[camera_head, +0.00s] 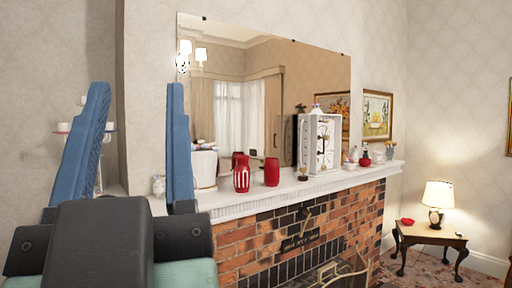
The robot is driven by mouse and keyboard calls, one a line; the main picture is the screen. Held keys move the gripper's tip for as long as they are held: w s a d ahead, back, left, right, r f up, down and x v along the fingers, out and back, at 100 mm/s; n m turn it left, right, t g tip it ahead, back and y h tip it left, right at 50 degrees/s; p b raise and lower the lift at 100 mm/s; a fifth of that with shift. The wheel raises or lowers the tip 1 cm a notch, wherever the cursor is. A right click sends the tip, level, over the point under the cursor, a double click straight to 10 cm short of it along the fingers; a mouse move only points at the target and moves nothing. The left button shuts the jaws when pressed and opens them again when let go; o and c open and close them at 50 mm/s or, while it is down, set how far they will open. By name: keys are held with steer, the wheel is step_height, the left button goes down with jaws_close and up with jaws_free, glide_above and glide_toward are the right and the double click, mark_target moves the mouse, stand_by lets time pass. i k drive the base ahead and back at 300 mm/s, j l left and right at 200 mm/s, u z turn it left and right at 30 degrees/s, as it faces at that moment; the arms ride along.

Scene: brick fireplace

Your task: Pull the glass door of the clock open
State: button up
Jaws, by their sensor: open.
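The clock (308,142) is a white upright case on the mantel, right of centre.
The white mantel shelf (290,188) tops a brick fireplace (240,255). Two red vases (241,173) (272,171) and a small dark object (303,174) stand left of the clock. Small ornaments (365,157) stand to its right. A large mirror (230,60) is behind. A lamp (437,197) stands on a side table (430,236).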

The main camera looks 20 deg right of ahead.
mark_target(315, 137)
steer(key=z, duration=1)
steer(key=i+l, duration=0.2)
steer(key=i, duration=0.25)
steer(key=i+l, duration=0.2)
steer(key=i, duration=0.25)
steer(key=i+l, duration=0.2)
steer(key=i, duration=0.25)
steer(key=i+l, duration=0.2)
steer(key=i, duration=0.25)
steer(key=i+l, duration=0.2)
steer(key=i, duration=0.25)
steer(key=i+l, duration=0.25)
steer(key=i, duration=0.2)
steer(key=i+l, duration=0.2)
steer(key=i, duration=0.3)
